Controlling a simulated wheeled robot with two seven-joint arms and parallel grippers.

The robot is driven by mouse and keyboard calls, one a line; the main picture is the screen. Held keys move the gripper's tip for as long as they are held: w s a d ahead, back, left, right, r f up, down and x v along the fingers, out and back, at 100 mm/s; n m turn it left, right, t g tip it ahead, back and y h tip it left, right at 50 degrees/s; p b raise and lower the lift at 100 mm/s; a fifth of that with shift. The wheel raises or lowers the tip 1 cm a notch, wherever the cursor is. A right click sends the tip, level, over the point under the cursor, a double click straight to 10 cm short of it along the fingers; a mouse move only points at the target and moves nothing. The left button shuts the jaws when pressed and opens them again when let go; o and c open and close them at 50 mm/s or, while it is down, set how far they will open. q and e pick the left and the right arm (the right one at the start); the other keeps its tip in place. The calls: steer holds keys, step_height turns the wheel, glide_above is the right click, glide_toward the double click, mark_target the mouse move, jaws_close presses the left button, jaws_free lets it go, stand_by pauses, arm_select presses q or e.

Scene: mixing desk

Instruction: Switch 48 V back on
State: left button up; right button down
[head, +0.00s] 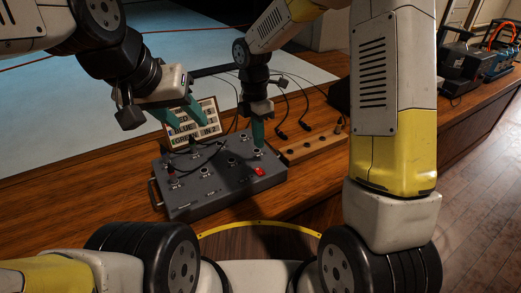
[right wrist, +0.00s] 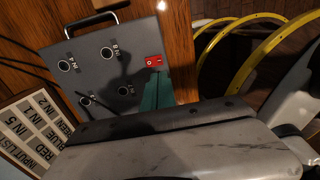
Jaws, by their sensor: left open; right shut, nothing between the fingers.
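A grey box (head: 215,190) with several sockets and cables stands on the wooden desk. A small red switch (head: 260,171) sits on its top near the front right edge; it also shows in the right wrist view (right wrist: 153,61) with a pale mark on it. Which way it is tipped I cannot tell. My right gripper (head: 257,145) is shut and empty above the right side of the box. In the right wrist view its teal fingertips (right wrist: 158,82) point at the switch, just short of it in the picture. My left gripper (head: 181,122) is open above the box's back left, in front of a card.
The lettered input list card (head: 195,125) stands behind the box. Black cables lead from the box to the back. A wooden strip (head: 312,145) with plugs lies to the right. Dark equipment (head: 458,68) stands at the far right. The desk's front edge is close to the box.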

mark_target(261, 173)
steer(key=f, duration=0.6)
steer(key=s+f, duration=0.1)
steer(key=f, duration=0.3)
steer(key=shift+d, duration=0.35)
steer(key=shift+s+f, duration=0.15)
steer(key=shift+f, duration=0.05)
steer(key=shift+w+a+r, duration=0.15)
steer(key=shift+w+a, duration=0.15)
steer(key=shift+w, duration=0.3)
steer(key=shift+w+a, duration=0.1)
steer(key=shift+w, duration=0.1)
steer(key=shift+r, duration=0.15)
